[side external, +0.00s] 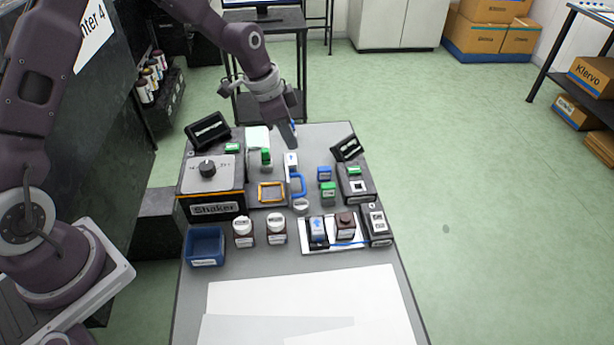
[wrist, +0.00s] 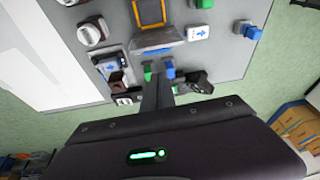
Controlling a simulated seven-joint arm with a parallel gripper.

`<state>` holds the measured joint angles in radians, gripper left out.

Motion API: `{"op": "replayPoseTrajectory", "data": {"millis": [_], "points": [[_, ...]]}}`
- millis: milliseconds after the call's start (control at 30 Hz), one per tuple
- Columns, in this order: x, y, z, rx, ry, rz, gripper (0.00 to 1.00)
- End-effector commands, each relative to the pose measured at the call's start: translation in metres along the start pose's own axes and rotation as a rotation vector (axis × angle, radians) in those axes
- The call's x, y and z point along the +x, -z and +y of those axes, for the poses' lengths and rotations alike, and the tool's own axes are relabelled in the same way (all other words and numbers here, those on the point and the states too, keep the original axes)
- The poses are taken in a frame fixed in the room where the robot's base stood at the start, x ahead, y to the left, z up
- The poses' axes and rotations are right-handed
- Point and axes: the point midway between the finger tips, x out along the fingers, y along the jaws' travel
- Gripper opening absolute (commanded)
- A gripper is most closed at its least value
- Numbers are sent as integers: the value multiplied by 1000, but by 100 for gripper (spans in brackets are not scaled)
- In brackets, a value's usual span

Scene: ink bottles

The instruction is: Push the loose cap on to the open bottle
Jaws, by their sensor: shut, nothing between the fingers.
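My gripper (side external: 291,135) is shut and empty, held above the far end of the table, apart from the bottles. Its closed fingers also show in the wrist view (wrist: 158,92). A dark brown square bottle (side external: 346,226) without a white cap stands on a white sheet in the side view; it looks like the open bottle, but its mouth is too small to make out. A small pale round piece (side external: 301,205) lies just behind that sheet and may be the loose cap. Two bottles with white caps, one left (side external: 243,232) and one right (side external: 276,228), stand to the left.
The shaker box (side external: 211,180) and a blue bin (side external: 206,246) stand at the left. A blue block with an arrow (side external: 318,231) is beside the brown bottle. An orange frame (side external: 271,192), blue handle (side external: 297,186) and small green and blue blocks lie between. White sheets (side external: 310,300) cover the near end.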

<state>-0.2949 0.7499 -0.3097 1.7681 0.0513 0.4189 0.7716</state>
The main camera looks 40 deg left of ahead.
Motion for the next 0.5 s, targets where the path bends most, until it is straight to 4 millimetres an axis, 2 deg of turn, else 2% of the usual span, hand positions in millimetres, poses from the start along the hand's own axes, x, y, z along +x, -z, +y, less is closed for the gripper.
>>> {"op": "replayPoseTrajectory", "data": {"millis": [33,100,267,500], "points": [[22,-1,-3,9,-23,7,0],[39,-1,-6,23,-38,18,0],[58,-1,-7,33,-47,23,0],[106,-1,-4,31,-48,20,0]]}}
